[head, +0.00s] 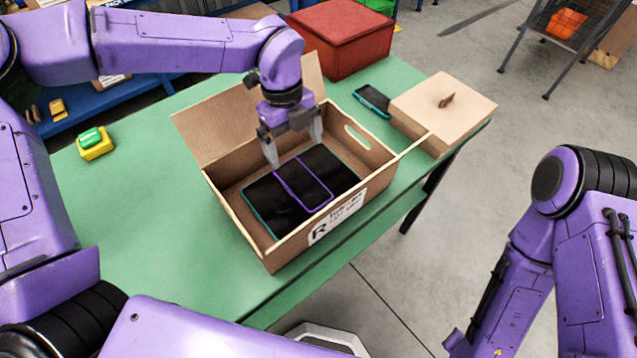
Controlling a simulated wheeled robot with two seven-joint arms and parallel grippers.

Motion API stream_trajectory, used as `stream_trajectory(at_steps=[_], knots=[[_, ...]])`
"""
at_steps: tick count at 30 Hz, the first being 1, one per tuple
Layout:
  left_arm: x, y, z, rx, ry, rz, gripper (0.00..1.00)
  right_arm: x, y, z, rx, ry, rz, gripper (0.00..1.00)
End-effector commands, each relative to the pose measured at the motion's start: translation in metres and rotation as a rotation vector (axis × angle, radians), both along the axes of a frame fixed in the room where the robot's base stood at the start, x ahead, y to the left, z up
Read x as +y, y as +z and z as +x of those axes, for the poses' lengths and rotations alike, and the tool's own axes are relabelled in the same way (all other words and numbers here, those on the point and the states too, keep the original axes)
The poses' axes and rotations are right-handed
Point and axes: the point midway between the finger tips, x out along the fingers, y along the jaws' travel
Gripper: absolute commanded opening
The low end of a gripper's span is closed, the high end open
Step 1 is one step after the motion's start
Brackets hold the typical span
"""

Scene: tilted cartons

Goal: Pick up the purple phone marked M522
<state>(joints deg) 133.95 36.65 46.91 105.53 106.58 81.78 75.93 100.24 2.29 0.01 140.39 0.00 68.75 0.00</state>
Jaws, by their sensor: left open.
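A phone with a purple rim and a dark screen (303,184) lies in the open, tilted cardboard carton (236,226). It lies on or between dark, teal-edged devices, one to its left (268,208) and one to its right (333,167). I cannot read M522 on it. My left gripper (295,150) reaches into the carton from above, fingers apart and pointing down. Its tips are near the far end of the purple phone; I cannot tell whether they touch anything. My right arm shows at the lower right, but its gripper is not in view.
The carton stands on a green table (148,210) with its flap (215,117) raised behind. Another phone (373,100) lies beside a light brown box (443,108). A red box (342,40) stands at the back. A yellow block with a green top (94,144) sits left; space around it is clear.

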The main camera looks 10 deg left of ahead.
Motion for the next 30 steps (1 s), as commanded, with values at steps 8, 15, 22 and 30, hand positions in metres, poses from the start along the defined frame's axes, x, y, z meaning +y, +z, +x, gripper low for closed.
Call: stream_trajectory(at_steps=[8,15,22,30], knots=[[-0.005,-0.042,-0.006,0.003,-0.001,0.001,1.00,0.000,0.010,0.000,-0.001,0.000,-0.001,0.47],[-0.011,-0.080,-0.012,0.003,-0.005,0.002,1.00,0.000,0.027,0.001,-0.001,0.000,0.000,0.47],[-0.013,-0.095,-0.013,-0.001,-0.004,0.000,1.00,0.000,0.027,0.000,-0.001,0.000,-0.001,0.47],[-0.013,-0.094,-0.013,-0.002,-0.004,0.000,0.41,0.000,0.027,0.000,-0.001,0.000,-0.001,0.47]])
